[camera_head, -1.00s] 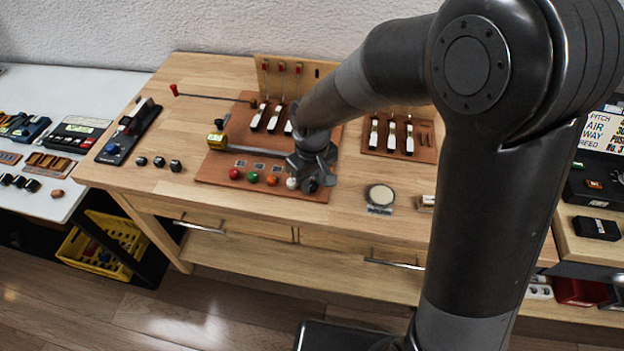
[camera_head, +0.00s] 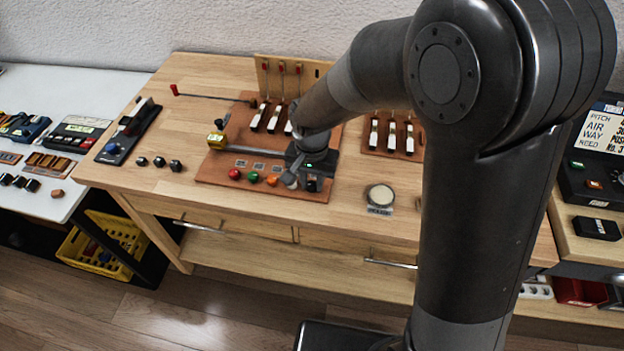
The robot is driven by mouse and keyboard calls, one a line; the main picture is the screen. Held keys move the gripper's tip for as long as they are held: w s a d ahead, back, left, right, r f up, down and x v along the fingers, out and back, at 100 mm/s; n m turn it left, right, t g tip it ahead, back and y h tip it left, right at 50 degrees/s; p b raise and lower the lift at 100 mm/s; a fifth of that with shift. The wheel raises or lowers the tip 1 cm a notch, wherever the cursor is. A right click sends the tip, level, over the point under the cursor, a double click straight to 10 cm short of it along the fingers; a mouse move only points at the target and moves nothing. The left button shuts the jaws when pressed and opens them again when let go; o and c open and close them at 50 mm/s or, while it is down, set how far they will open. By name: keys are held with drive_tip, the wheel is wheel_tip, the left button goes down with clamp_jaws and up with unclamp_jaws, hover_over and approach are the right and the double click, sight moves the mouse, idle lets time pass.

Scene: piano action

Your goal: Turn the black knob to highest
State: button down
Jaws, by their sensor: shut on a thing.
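My gripper (camera_head: 303,182) is at the right end of a row of coloured knobs on the brown board (camera_head: 215,178), pointing down. It is shut on the black knob, which is mostly hidden by the fingers. The knob's pointer or setting cannot be read. To the left in the row are a red knob (camera_head: 235,174), a green knob (camera_head: 253,178) and an orange knob (camera_head: 272,180).
Three small black knobs (camera_head: 159,162) stand on the wooden table left of the board. White-and-black levers (camera_head: 273,119) stand behind my gripper. A round pale disc (camera_head: 380,195) lies to the right. My arm covers the right part of the table.

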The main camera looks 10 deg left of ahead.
sight(312, 184)
drive_tip(key=shift+m, duration=1.3)
drive_tip(key=c, duration=1.2)
unclamp_jaws()
wheel_tip(312, 184, up, 11)
